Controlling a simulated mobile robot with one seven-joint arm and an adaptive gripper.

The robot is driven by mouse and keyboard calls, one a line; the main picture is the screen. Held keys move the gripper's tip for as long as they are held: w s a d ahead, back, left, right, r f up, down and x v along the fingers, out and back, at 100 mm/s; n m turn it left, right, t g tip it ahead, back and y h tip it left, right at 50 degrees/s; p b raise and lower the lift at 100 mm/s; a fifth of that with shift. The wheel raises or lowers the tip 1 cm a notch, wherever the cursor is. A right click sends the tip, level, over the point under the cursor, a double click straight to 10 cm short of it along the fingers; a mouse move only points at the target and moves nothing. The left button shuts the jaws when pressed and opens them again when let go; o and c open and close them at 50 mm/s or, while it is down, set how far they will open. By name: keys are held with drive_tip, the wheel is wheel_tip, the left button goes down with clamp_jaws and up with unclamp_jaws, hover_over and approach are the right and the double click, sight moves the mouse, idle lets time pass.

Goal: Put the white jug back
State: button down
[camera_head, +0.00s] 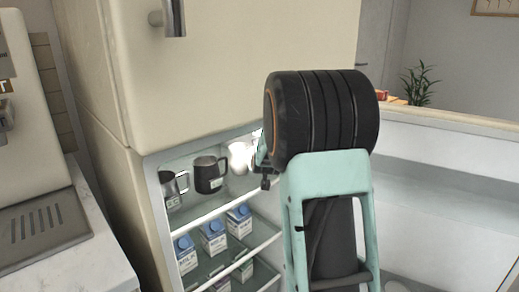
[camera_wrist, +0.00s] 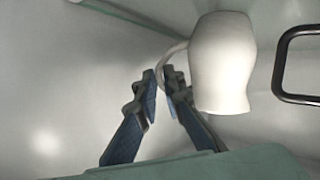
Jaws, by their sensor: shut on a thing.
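The white jug (camera_head: 238,158) is on or just above the top shelf (camera_head: 222,205) of the open fridge compartment, at the right of a black jug. In the wrist view the white jug (camera_wrist: 221,62) appears with its curved handle between my gripper's fingertips (camera_wrist: 161,84). My gripper (camera_head: 266,172) is shut on that handle; in the head view it is mostly hidden by my arm. Whether the jug's base touches the shelf cannot be told.
The black jug (camera_head: 209,174) and a steel jug (camera_head: 172,188) stand left on the same shelf. A dark handle (camera_wrist: 296,64) is close to the white jug in the wrist view. Milk cartons (camera_head: 213,236) fill the shelf below. A counter (camera_head: 75,250) is at left.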

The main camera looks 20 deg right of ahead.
drive_tip(key=shift+s+r, duration=0.1)
drive_tip(key=shift+r, duration=0.1)
drive_tip(key=shift+f, duration=0.15)
drive_tip(key=c, duration=2)
unclamp_jaws()
drive_tip(key=shift+f, duration=0.1)
drive_tip(key=shift+c, duration=0.2)
drive_tip(key=shift+r, duration=0.2)
drive_tip(key=shift+s+a+r, duration=0.1)
drive_tip(key=shift+s+r, duration=0.1)
drive_tip(key=shift+s, duration=0.1)
drive_tip(key=s+a+p, duration=0.2)
drive_tip(key=s+a, duration=0.2)
drive_tip(key=s, duration=0.8)
